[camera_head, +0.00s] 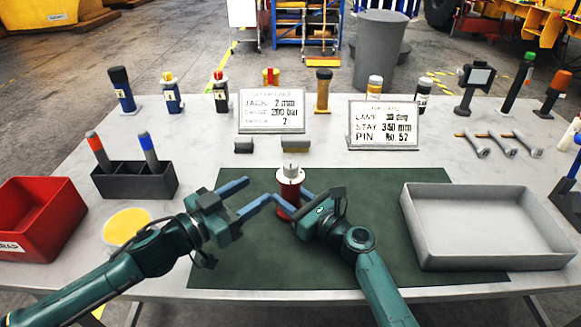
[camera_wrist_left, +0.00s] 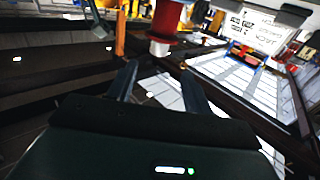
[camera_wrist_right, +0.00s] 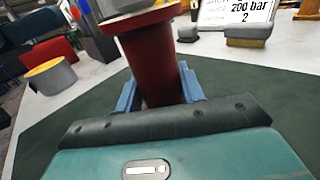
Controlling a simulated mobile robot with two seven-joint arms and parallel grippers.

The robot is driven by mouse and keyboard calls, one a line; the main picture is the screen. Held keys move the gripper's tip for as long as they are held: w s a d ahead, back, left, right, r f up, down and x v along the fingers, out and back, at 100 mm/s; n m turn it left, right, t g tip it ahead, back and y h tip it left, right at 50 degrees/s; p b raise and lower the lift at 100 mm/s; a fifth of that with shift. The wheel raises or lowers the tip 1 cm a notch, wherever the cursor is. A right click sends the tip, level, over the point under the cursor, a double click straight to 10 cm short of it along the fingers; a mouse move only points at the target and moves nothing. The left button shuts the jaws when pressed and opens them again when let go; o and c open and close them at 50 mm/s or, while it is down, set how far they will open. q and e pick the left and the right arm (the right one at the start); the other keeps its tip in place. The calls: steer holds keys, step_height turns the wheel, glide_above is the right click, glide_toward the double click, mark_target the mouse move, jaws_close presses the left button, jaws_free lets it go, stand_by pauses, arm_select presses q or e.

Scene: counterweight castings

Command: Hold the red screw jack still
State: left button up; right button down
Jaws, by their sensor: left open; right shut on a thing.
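The red screw jack (camera_head: 288,191) stands on the green mat (camera_head: 400,230), with a pale round top. My right gripper (camera_head: 291,204) is shut on its red body; in the right wrist view the blue fingers sit on both sides of the jack (camera_wrist_right: 155,62). My left gripper (camera_head: 258,194) is open and empty just left of the jack, its fingers pointing towards it. In the left wrist view the jack (camera_wrist_left: 166,17) shows beyond the open fingers (camera_wrist_left: 160,80), apart from them.
A red bin (camera_head: 40,250), a dark holder with two markers (camera_head: 135,184) and a yellow-topped disc (camera_head: 127,226) are at left. Two signs (camera_head: 271,130) and a row of tools line the back. The mat's front is clear beside my arms.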

mark_target(285, 171)
arm_select(q)
steer(key=x, duration=1.1)
steer(key=shift+w+d, duration=0.15)
steer(key=shift+d, duration=0.15)
steer(key=shift+c, duration=0.4)
steer(key=c, duration=0.9)
